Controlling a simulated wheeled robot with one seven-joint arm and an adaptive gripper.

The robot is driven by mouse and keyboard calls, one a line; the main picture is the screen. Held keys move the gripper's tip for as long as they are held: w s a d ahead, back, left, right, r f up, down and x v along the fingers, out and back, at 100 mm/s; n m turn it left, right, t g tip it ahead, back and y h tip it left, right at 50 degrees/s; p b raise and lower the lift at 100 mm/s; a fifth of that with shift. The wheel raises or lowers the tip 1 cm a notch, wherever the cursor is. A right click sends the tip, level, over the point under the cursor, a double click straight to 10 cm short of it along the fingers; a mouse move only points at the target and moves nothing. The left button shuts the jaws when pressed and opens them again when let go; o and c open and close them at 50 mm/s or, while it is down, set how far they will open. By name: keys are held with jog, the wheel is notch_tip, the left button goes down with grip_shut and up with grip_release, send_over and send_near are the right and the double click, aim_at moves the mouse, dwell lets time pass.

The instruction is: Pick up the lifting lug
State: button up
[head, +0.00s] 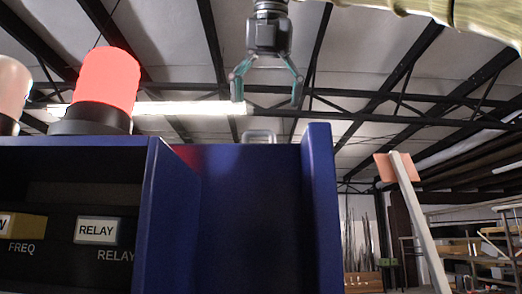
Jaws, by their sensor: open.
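The lifting lug (259,135) looks like a small pale grey metal loop on top of the blue cabinet (322,200). It shows just above the cabinet's upper edge, and its lower part is hidden behind that edge. My gripper (267,100) points down above the lug, with its teal fingers spread on either side of it in the picture. The gripper is open and empty, with a visible gap between its fingertips and the lug. I cannot tell from this view how well they line up in depth.
A red beacon (108,80) and a paler beacon (11,90) stand on the cabinet's left part. The cabinet's raised right wall stands close to the lug. A pale post (420,222) leans at right.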

aim_at(260, 131)
jog(key=w+f, duration=0.2)
jog(key=shift+w+a+f, duration=0.25)
jog(key=shift+w+a, duration=0.05)
jog(key=shift+w, duration=0.05)
jog(key=shift+w+a+f, duration=0.1)
jog(key=shift+w+a, duration=0.05)
jog(key=shift+f+p, duration=0.15)
jog(key=shift+p, duration=0.4)
jog(key=shift+f+p, duration=0.25)
jog(key=shift+p, duration=0.05)
jog(key=p+x, duration=0.1)
jog(key=x, duration=0.3)
jog(key=shift+w+a+r, duration=0.1)
jog(key=shift+w+r, duration=0.1)
jog(key=shift+s, duration=0.2)
jog(key=shift+w+f, duration=0.1)
jog(key=shift+w, duration=0.1)
jog(key=c, duration=0.9)
jog(key=shift+s, duration=0.1)
jog(key=c, duration=0.5)
